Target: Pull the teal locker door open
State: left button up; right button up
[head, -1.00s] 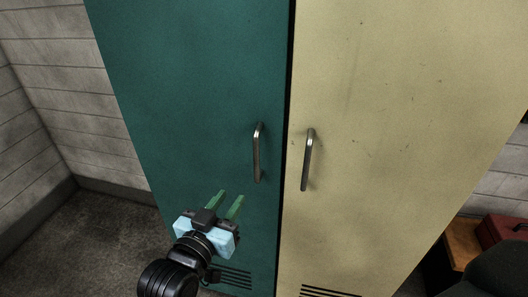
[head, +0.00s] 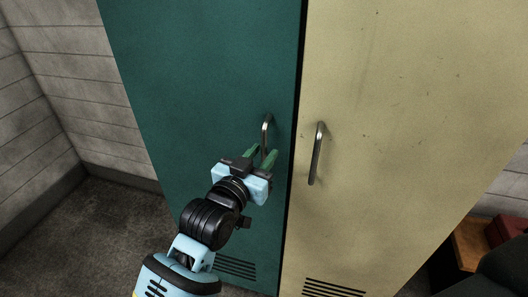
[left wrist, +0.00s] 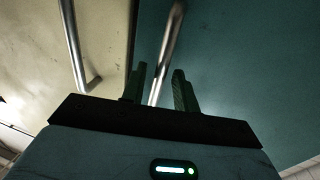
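The teal locker door (head: 200,75) is shut, level with the cream door beside it. Its metal bar handle (head: 267,125) stands upright near the door's right edge. My left gripper (head: 262,157) is at the handle's lower part, which it partly hides. In the left wrist view the teal door's handle (left wrist: 168,45) runs down between the two green fingers (left wrist: 161,88). The fingers are apart, with gaps beside the bar, so the gripper is open around or just in front of the handle; the exact depth cannot be told. My right gripper is not in view.
The cream locker door (head: 390,100) with its own bar handle (head: 317,153) is close on the right. A wooden surface with a red box (head: 508,229) stands at the lower right. The floor at left (head: 100,235) is clear up to the block wall.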

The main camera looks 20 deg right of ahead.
pick_arm(q)
jog(key=shift+w+d, duration=0.5)
grip_shut()
